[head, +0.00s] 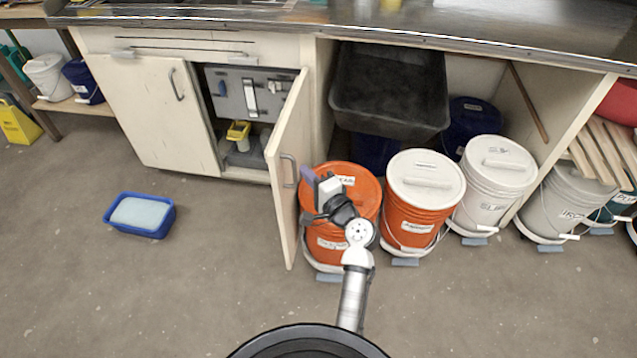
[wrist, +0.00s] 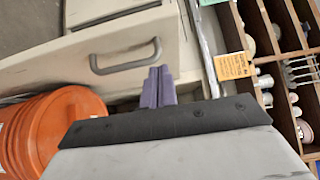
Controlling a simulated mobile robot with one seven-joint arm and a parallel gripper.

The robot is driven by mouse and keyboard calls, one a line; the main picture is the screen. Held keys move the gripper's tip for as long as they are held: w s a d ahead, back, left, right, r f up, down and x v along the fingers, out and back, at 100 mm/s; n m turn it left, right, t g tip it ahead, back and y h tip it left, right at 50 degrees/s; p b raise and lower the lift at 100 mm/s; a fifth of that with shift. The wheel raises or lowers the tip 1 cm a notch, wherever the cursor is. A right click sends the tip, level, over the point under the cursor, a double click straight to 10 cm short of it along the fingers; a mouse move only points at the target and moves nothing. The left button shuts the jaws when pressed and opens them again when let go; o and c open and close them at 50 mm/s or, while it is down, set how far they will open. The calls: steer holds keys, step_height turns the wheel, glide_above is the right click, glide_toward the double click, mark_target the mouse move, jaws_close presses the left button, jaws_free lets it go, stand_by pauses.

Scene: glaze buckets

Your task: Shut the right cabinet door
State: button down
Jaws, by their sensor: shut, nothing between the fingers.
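The right cabinet door (head: 290,165) is cream and stands wide open, swung out toward me from its hinge side at the right of the cabinet opening. Its grey bar handle (head: 289,171) is on the face turned to the right, toward the orange buckets. In the wrist view the door (wrist: 40,65) and its handle (wrist: 125,58) show sideways. My gripper (head: 308,175), with purple fingers, is just right of the door, above the orange bucket. The fingers (wrist: 158,85) are shut and empty, close to the handle; I cannot tell whether they touch the door.
An orange lidded bucket (head: 333,240) stands close right of the door, with another orange bucket (head: 412,225) and white bucket (head: 495,185) beyond. A blue tub (head: 148,230) lies on the floor at left. The left cabinet door (head: 150,115) is shut. Floor before the opening is clear.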

mark_target(279, 159)
steer(key=w+a, duration=0.1)
steer(key=w+a+p, duration=0.1)
steer(key=a, duration=0.1)
steer(key=shift+w+a+r, duration=0.1)
steer(key=shift+w+a, duration=0.4)
steer(key=shift+a, duration=0.5)
steer(key=shift+a, duration=0.1)
